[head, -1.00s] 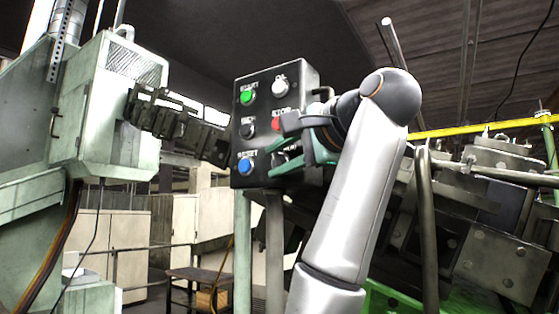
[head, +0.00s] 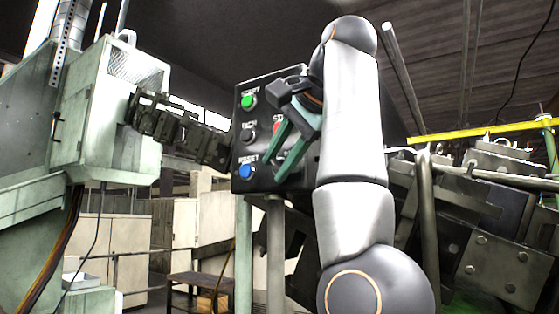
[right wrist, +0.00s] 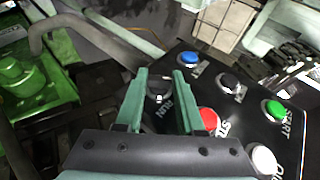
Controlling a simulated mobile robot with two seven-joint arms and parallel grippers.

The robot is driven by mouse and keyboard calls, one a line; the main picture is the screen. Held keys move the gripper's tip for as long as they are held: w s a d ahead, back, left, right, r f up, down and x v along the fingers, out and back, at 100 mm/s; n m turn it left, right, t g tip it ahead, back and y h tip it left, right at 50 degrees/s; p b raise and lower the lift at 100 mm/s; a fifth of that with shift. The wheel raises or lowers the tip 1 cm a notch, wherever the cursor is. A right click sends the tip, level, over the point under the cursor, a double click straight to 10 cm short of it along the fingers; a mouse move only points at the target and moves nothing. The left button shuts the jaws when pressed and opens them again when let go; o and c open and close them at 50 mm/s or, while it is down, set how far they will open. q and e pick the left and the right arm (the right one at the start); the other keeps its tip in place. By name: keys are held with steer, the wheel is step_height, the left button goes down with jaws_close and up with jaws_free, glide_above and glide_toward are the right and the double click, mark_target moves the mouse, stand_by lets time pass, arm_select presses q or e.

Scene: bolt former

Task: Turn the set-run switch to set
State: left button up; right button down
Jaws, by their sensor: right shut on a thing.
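A black control box (head: 265,86) with labelled buttons stands on posts in the middle of the head view. The set-run switch (right wrist: 158,91) is a dark knob on the box, with the word RUN beside it in the right wrist view. My right gripper (right wrist: 160,74) has its green fingers on either side of this knob and is shut on it. In the head view the right gripper (head: 272,167) reaches down and left across the box face, and the switch is hidden behind the fingers. The left gripper is not in view.
The red button (right wrist: 209,119) is close to the right finger. The blue button (right wrist: 188,57), green button (right wrist: 274,109) and white button (right wrist: 264,159) are on the same face. A pale green machine cabinet (head: 110,120) is at left, and heavy machinery (head: 500,245) at right.

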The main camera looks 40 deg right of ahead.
stand_by(0.6)
steer(key=c, duration=0.5)
jaws_free()
